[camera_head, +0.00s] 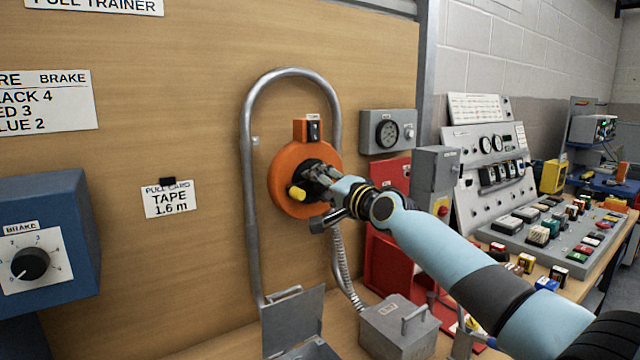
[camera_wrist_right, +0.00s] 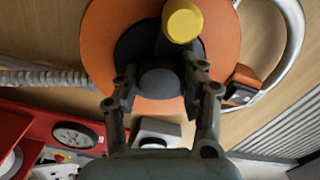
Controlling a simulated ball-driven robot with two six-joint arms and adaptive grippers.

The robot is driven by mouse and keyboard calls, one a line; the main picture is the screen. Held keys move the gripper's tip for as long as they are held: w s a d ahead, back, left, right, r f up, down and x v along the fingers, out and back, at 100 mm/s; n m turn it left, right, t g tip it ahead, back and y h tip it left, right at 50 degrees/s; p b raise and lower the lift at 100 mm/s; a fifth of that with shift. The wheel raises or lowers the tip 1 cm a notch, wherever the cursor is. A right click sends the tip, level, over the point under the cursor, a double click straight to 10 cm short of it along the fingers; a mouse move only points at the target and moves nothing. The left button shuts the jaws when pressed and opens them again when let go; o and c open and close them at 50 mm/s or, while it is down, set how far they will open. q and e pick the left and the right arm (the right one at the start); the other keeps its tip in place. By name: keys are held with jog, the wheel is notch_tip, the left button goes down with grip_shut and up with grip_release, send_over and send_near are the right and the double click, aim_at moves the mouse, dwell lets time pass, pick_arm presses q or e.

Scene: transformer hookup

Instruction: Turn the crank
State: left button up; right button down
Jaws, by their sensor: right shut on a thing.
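An orange round housing (camera_head: 284,180) is mounted on the wooden board, with a dark crank hub (camera_wrist_right: 160,82) at its middle and a yellow knob (camera_head: 297,193) off to one side. The knob also shows at the top of the right wrist view (camera_wrist_right: 183,20). My right gripper (camera_head: 322,174) reaches in from the right and is shut on the dark part of the crank, one finger on each side, below the yellow knob in the wrist view. The fingers partly hide the hub in the head view. My left gripper is not in view.
A bent metal tube (camera_head: 249,200) arches around the orange housing. A gauge box (camera_head: 388,131) and a grey switch box (camera_head: 436,173) are to its right. A grey box (camera_head: 398,325) and an open metal lid (camera_head: 292,322) are below. A blue brake box (camera_head: 75,215) is at left.

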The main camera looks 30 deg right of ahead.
jog(key=c, duration=0.7)
grip_release()
jog(key=shift+c, duration=0.2)
jog(key=s+d, duration=0.1)
jog(key=s, duration=1.1)
jog(key=shift+f, duration=0.1)
